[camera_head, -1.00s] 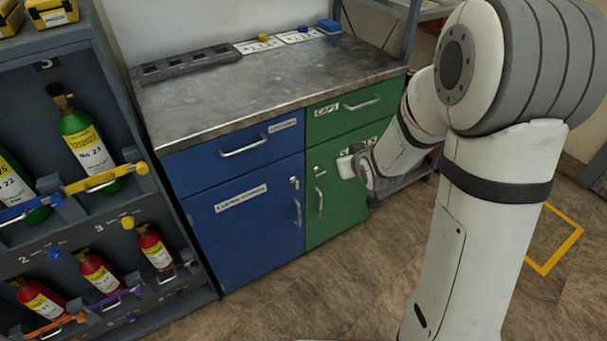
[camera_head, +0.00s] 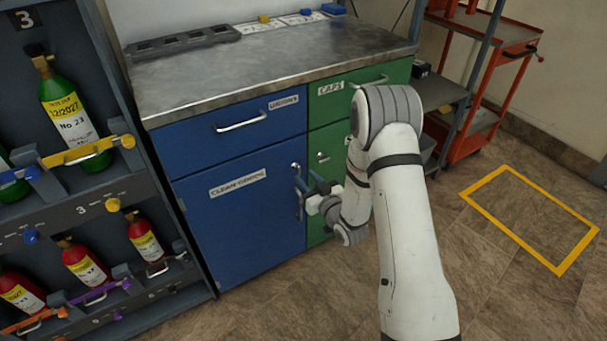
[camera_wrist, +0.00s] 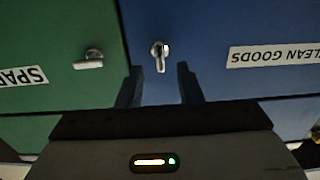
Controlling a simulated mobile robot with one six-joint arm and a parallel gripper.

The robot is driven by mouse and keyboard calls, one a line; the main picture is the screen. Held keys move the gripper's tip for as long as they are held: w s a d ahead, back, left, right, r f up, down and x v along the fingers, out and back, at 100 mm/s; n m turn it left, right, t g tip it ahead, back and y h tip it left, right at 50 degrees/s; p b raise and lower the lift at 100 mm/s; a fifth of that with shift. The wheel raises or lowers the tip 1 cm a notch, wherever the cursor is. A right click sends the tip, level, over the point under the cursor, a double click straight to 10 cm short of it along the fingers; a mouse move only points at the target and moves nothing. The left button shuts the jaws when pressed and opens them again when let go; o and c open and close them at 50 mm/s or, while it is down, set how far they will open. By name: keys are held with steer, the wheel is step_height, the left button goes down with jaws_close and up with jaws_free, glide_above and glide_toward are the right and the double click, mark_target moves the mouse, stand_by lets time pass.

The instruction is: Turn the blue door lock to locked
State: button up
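The blue door (camera_head: 240,220), labelled CLEAN GOODS, is closed. Its small silver lock (camera_head: 295,167) is near the door's upper right corner. In the wrist view, which is upside down, the lock (camera_wrist: 158,50) shows a round base and a lever pointing down in the picture. My gripper (camera_head: 306,183) is in front of the door, just below the lock in the head view. In the wrist view, my gripper (camera_wrist: 157,72) has two dark fingers spread apart, with the lever between or just beyond their tips. Whether they touch it I cannot tell.
The green door's lock (camera_wrist: 90,60) is close beside, with its lever lying sideways in the wrist view. The blue door's handle (camera_head: 299,205) is partly behind my gripper. A cylinder rack (camera_head: 75,190) stands at left. Open floor (camera_head: 510,285) lies at right.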

mark_target(300, 171)
steer(key=shift+x, duration=2)
steer(key=shift+c, duration=0.5)
